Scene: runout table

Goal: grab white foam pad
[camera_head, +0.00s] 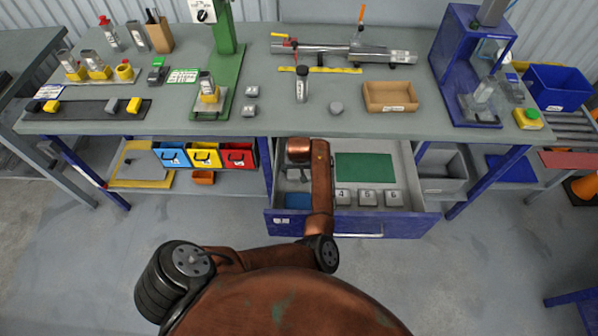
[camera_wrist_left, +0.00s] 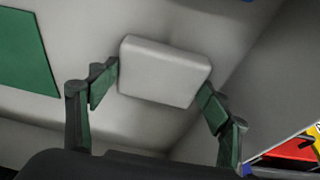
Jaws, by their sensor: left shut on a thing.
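The white foam pad (camera_wrist_left: 165,68) is a pale rounded block in the left wrist view. My left gripper (camera_wrist_left: 159,83) has its two green-padded fingers against opposite sides of it and is shut on it. The pad is in or just above the open drawer (camera_head: 375,222); I cannot tell whether it touches the drawer floor. In the head view my copper arm reaches down into the drawer's left part and mostly hides the gripper and pad. My right gripper is in neither view.
The drawer also holds a green mat (camera_head: 364,167), several numbered grey blocks (camera_head: 367,197) and a blue item (camera_head: 297,201). The bench top (camera_head: 365,121) lies above and behind it. Blue, yellow and red bins (camera_head: 238,156) stand on the shelf left of it.

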